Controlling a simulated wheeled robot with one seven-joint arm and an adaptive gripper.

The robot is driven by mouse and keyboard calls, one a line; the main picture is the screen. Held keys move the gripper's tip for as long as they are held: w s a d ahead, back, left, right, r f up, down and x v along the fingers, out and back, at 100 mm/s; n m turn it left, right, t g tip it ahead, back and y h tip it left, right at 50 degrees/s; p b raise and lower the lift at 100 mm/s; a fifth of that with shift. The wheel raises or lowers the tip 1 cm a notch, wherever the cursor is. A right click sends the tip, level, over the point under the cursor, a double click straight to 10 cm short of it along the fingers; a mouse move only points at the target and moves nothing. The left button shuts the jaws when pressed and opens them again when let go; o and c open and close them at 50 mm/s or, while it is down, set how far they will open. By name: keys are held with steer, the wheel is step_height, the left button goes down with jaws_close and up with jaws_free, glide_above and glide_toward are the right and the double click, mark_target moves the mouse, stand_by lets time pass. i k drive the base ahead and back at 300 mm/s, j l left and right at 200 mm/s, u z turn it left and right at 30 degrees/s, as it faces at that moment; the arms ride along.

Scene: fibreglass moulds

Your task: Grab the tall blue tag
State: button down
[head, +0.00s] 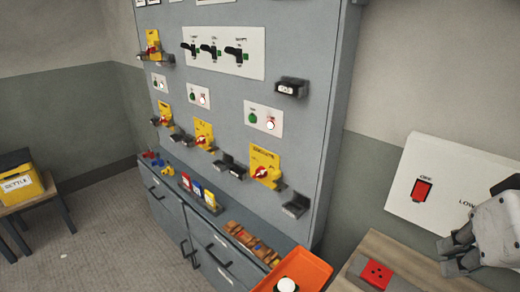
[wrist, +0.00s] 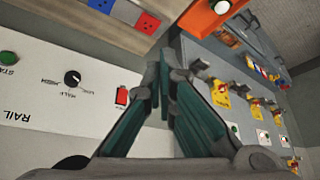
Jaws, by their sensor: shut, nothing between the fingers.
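A blue upright tag (head: 197,190) stands between a red tag (head: 185,181) and a yellow tag (head: 210,199) in a dark holder on the grey cabinet ledge. In the wrist view, small blue, red and yellow pieces (wrist: 258,72) show on the ledge at upper right, too small to tell apart surely. My gripper (head: 450,256) is at the right edge of the head view, far right of the tags, by the wooden bench. In the wrist view its fingers (wrist: 159,72) meet at the tips, shut and empty.
A grey panel (head: 225,110) with switches and yellow lockout plates rises behind the ledge. An orange tray (head: 310,272) and orange-brown pieces (head: 250,243) lie nearer. A wooden bench (head: 378,250) bears a red block (head: 376,274). A white switch panel (head: 425,175) is on the right wall.

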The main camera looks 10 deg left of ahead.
mark_target(197, 190)
steer(key=k+j, duration=0.15)
steer(key=j, duration=0.25)
steer(key=k+j+u, duration=0.1)
steer(key=j, duration=0.3)
steer(key=k+j, duration=0.2)
steer(key=j, duration=0.2)
steer(key=k+j+u, duration=0.1)
steer(key=j, duration=0.3)
steer(key=i+j, duration=0.1)
steer(key=j, duration=0.25)
steer(key=i+j+u, duration=0.15)
steer(key=j, duration=0.2)
steer(key=i+j, duration=0.1)
steer(key=j, duration=0.2)
steer(key=i+j+u, duration=0.1)
steer(key=j, duration=0.25)
steer(key=i+u, duration=0.1)
steer(key=i, duration=0.4)
steer(key=i+l, duration=0.15)
steer(key=i, duration=0.35)
steer(key=u, duration=0.05)
